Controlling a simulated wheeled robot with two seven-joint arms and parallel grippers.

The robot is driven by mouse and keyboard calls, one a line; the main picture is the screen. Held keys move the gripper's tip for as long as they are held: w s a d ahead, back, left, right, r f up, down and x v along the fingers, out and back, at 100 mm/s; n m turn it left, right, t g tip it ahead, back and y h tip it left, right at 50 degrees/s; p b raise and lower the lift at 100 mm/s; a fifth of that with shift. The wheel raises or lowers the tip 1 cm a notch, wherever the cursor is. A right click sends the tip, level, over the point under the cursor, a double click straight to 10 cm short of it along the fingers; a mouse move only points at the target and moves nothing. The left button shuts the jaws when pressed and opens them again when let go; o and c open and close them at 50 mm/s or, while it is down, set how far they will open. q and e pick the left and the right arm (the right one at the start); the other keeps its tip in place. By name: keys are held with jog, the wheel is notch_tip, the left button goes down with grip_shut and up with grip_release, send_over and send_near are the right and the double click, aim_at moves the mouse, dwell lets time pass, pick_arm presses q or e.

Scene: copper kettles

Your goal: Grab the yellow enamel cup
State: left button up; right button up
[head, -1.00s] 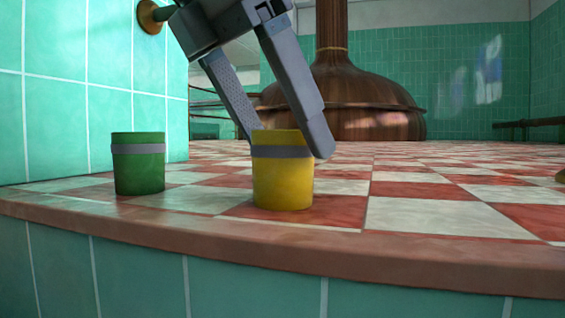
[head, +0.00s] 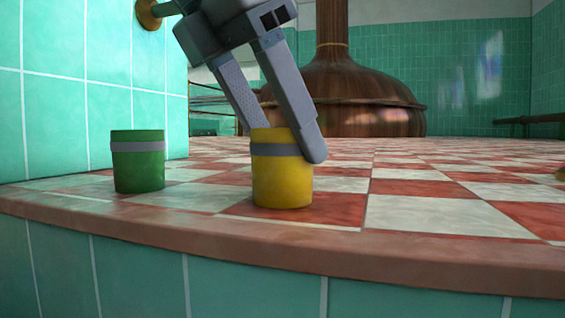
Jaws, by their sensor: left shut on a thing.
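The yellow enamel cup (head: 282,182) stands upright on the checkered tile counter, with a grey band near its top. My left gripper (head: 284,146) comes down from above and is shut on the yellow cup. One finger is at its right side in front; the other passes behind its upper left rim, and its tip is hidden. The cup appears to rest on the counter. My right gripper is not in view.
A green cup (head: 138,170) with a grey band stands to the left, clear of the gripper. The counter's rounded red edge (head: 290,244) runs along the front. A teal tiled wall (head: 92,85) rises at the left. A large copper kettle (head: 345,105) stands behind.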

pick_arm(q)
jog(key=shift+r+b, duration=0.35)
jog(key=shift+r, duration=0.35)
jog(key=s+d+r+b, duration=0.2)
jog(key=s+d+r, duration=0.4)
jog(key=d+r, duration=0.3)
jog(key=shift+s+d+r+b, duration=0.3)
jog(key=shift+d, duration=0.1)
